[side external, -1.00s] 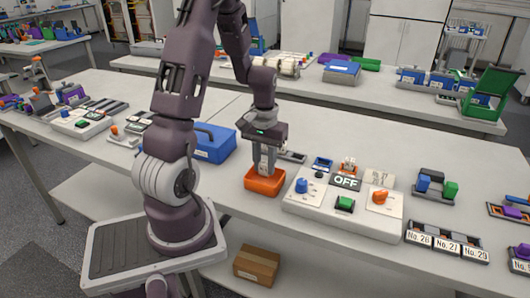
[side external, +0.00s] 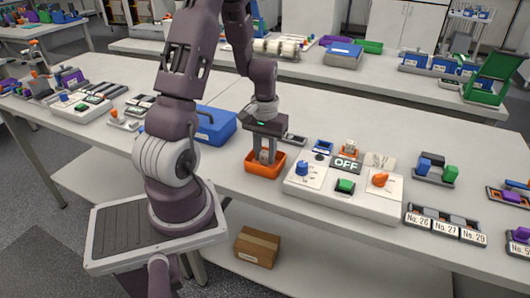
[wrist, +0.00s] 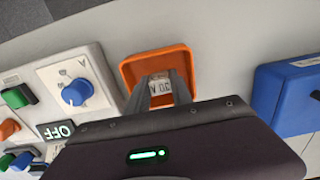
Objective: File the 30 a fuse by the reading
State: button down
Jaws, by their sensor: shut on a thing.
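My gripper (side external: 266,157) points down over the small orange tray (side external: 266,171), its fingers shut on the fuse. In the wrist view the fuse (wrist: 159,88) is a pale piece between my fingertips. Its marking appears upside down and seems to read 30 A. The orange tray (wrist: 128,72) surrounds the fingertips there. Whether the fuse touches the tray floor I cannot tell. The white cycler panel (side external: 340,205) stands right of the tray, with a blue knob (side external: 302,169), an orange knob (side external: 380,180), a green button (side external: 345,186) and a display (side external: 346,164) reading OFF.
A blue box (side external: 214,127) stands left of the tray, close to my gripper. A rack with labels No. 26, No. 27 and No. 29 (side external: 445,226) lies right of the panel. A holder with blue and green pieces (side external: 436,171) stands behind it.

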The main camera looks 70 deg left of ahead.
jog(key=c, duration=1.1)
grip_release()
jog(key=shift+o, duration=0.2)
notch_tip(320, 180, up, 7)
jog(key=shift+r, duration=0.1)
jog(key=shift+d+r, duration=0.1)
jog(key=shift+r, duration=0.05)
jog(key=s+d+r+m+t, duration=0.1)
jog(key=d+r+m+t, duration=0.15)
jog(key=d+r, duration=0.45)
jog(key=s+d+r+m+t, duration=0.1)
jog(key=s+d+r+m, duration=0.1)
jog(key=d+r+m, duration=0.5)
jog(key=s+d+r+t, duration=0.1)
jog(key=s+d+t, duration=0.1)
jog(key=s+d, duration=0.4)
jog(key=shift+s+d, duration=0.15)
jog(key=shift+d, duration=0.7)
